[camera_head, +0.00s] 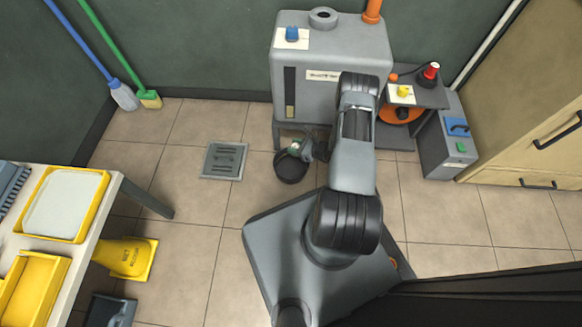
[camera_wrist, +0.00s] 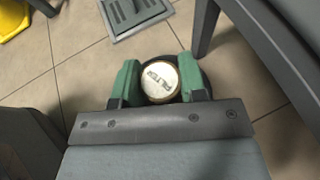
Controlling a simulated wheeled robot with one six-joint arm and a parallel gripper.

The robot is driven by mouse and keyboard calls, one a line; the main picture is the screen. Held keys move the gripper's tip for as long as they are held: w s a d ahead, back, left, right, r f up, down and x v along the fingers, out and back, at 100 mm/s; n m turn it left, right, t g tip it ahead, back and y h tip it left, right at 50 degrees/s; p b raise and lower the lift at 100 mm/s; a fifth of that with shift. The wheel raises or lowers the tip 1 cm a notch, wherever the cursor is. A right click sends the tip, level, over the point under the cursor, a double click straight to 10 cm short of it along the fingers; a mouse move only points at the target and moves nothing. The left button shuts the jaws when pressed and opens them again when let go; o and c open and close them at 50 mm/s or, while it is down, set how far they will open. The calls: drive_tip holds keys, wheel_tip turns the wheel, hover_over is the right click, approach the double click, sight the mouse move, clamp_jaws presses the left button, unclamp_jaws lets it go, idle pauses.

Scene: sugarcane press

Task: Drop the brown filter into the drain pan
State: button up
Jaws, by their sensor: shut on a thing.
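The brown filter (camera_wrist: 160,82) shows in the wrist view as a round thing with a tan-brown rim and a pale, lettered top. The green fingers of my gripper (camera_wrist: 160,84) are shut on it from both sides. The dark round drain pan (camera_head: 290,171) stands on the floor in front of the grey machine in the head view. My gripper (camera_head: 300,149) is over the pan's far part there. In the wrist view only a dark edge of the pan (camera_wrist: 158,57) shows behind the filter. The height of the filter above the pan is hard to tell.
A grey machine (camera_head: 330,55) on legs stands just behind the pan. A floor drain grate (camera_head: 224,160) lies to the left. A yellow wet-floor sign (camera_head: 127,258) and a table with yellow trays (camera_head: 62,205) are farther left. Tiles between are clear.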

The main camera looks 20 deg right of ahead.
drive_tip(key=shift+f+b, duration=1.4)
drive_tip(key=shift+f, duration=0.75)
drive_tip(key=o, duration=1)
